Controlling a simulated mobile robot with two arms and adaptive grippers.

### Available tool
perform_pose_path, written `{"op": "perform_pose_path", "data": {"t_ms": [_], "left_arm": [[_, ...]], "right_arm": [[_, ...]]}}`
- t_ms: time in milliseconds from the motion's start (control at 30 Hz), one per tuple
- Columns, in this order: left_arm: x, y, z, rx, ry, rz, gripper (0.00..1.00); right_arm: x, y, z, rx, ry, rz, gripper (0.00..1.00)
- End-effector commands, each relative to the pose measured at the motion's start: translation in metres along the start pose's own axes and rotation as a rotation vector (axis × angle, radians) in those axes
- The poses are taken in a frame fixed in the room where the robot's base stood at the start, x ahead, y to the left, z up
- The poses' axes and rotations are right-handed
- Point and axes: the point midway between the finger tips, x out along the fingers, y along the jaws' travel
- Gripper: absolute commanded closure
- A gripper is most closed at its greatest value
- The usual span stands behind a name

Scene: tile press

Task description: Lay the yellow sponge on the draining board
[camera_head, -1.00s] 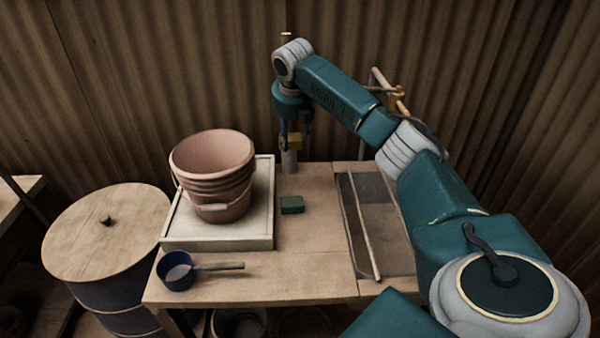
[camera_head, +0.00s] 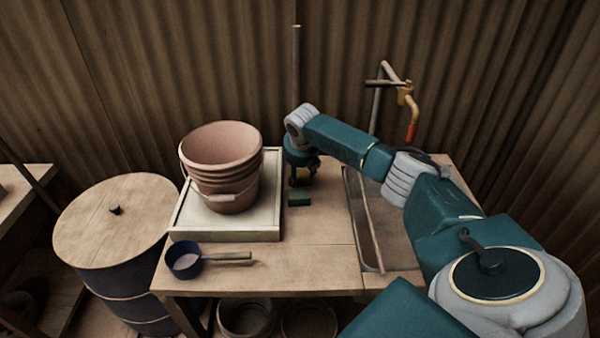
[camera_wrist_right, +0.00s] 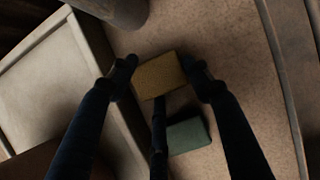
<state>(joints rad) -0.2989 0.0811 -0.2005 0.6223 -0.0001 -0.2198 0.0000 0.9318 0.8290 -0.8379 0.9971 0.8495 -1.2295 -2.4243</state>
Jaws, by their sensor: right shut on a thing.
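The yellow sponge (camera_wrist_right: 158,75) shows in the right wrist view between the two fingertips of my right gripper (camera_wrist_right: 157,82), which is shut on it. In the head view my right gripper (camera_head: 302,180) hangs low over the table, just behind the green sponge and right of the pale rimmed board; the yellow sponge is hard to make out there. The pale board (camera_head: 188,229), which looks like the draining board, bears a stack of terracotta buckets (camera_head: 222,170). Its edge also shows in the right wrist view (camera_wrist_right: 50,85). My left gripper is not in view.
A green sponge (camera_head: 299,200) lies on the table (camera_head: 300,262), and shows below the yellow one in the right wrist view (camera_wrist_right: 188,135). A blue pan (camera_head: 184,260) sits in front of the board. A sink (camera_head: 385,225) with a tap (camera_head: 411,110) is at right.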

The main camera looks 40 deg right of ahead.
Motion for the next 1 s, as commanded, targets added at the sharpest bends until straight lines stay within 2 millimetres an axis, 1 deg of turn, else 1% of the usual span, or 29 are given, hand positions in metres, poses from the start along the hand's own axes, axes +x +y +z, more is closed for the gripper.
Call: {"op": "perform_pose_path", "data": {"t_ms": [167, 200, 267, 300, 567, 667, 767, 867, 1000], "left_arm": [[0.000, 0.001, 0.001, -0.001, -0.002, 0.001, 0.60], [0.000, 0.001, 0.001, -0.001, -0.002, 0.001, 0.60], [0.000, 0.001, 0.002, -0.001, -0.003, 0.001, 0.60], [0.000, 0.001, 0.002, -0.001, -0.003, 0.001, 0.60], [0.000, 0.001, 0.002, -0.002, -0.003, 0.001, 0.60], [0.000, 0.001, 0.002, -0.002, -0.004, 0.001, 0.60], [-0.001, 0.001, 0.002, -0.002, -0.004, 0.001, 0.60], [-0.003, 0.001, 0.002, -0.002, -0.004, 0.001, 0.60], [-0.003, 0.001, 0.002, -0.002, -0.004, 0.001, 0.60]], "right_arm": [[0.001, 0.000, 0.000, 0.000, -0.002, 0.001, 0.72], [0.001, 0.000, 0.000, 0.000, -0.001, 0.001, 0.47], [0.001, 0.000, 0.000, 0.000, -0.001, 0.001, 0.35], [0.001, 0.000, 0.000, 0.000, -0.001, 0.001, 0.31], [0.000, 0.000, 0.001, 0.001, -0.002, 0.001, 0.31], [-0.005, 0.000, 0.001, 0.001, -0.002, 0.002, 0.31], [-0.016, 0.000, 0.002, 0.001, -0.004, 0.002, 0.31], [-0.035, -0.001, 0.002, 0.000, -0.005, 0.002, 0.31], [-0.066, 0.000, 0.002, -0.001, -0.006, 0.003, 0.31]]}}
